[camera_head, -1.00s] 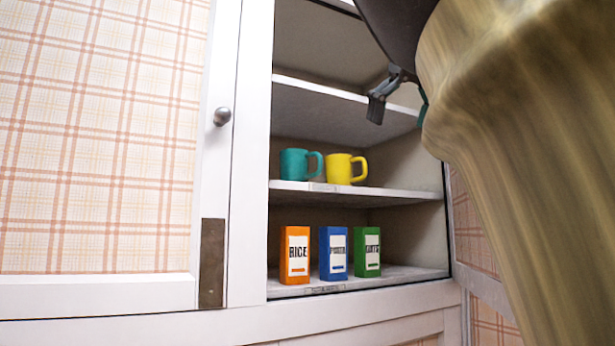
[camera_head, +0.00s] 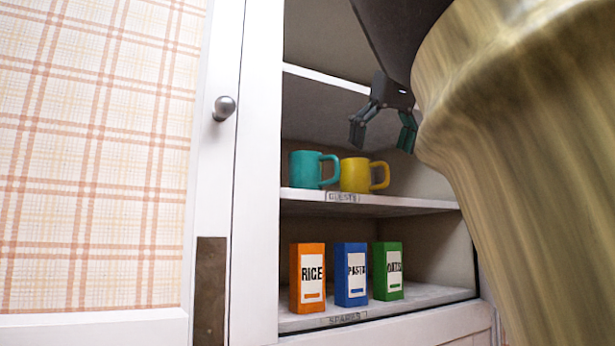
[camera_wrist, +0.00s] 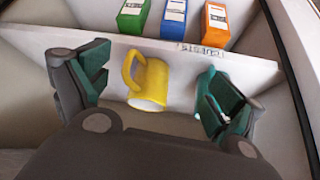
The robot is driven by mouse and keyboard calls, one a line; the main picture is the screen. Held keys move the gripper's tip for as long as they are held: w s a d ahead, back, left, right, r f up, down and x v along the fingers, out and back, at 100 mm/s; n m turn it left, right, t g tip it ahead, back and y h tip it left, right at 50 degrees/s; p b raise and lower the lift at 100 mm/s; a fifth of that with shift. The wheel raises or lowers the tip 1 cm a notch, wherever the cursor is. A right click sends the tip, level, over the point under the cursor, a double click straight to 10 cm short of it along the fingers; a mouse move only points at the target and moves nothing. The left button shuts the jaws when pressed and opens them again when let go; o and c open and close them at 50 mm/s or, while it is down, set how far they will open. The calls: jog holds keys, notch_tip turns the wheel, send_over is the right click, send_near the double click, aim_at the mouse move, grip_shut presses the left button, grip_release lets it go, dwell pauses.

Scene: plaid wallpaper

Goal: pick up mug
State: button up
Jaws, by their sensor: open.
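A yellow mug (camera_head: 355,175) stands upright on the middle cupboard shelf (camera_head: 420,206), its handle to the right in the head view. A teal mug (camera_head: 304,170) stands just left of it. My gripper (camera_head: 382,138) is open and empty, above and in front of the yellow mug, fingers pointing down. In the wrist view, the yellow mug (camera_wrist: 152,82) shows between the open fingers, apart from both. There the teal mug (camera_wrist: 206,76) is partly hidden behind the right finger.
Orange (camera_head: 308,277), blue (camera_head: 351,274) and green (camera_head: 388,270) boxes stand on the lower shelf. An upper shelf (camera_head: 330,78) is above the mugs. The white door frame (camera_head: 258,200) bounds the cupboard at left. The middle shelf is clear right of the yellow mug.

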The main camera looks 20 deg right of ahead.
aim_at(356, 176)
jog(key=w+p, duration=0.1)
jog(key=w, duration=0.1)
jog(key=w+p, duration=0.1)
jog(key=p, duration=0.1)
jog(key=w+p, duration=0.1)
jog(key=w, duration=0.1)
jog(key=shift+w+d+r, duration=0.1)
jog(key=shift+w+d, duration=0.25)
jog(key=shift+w+d+f+p, duration=0.1)
jog(key=shift+w+f+p, duration=0.05)
jog(key=shift+w+p, duration=0.6)
jog(key=shift+w+d+f+p, duration=0.1)
jog(key=shift+w+p, duration=0.55)
jog(key=shift+w, duration=0.05)
jog(key=shift+w+r+p, duration=0.1)
jog(key=shift+w+p, duration=0.3)
jog(key=shift+p, duration=0.05)
jog(key=x, duration=0.5)
jog(key=shift+f, duration=0.2)
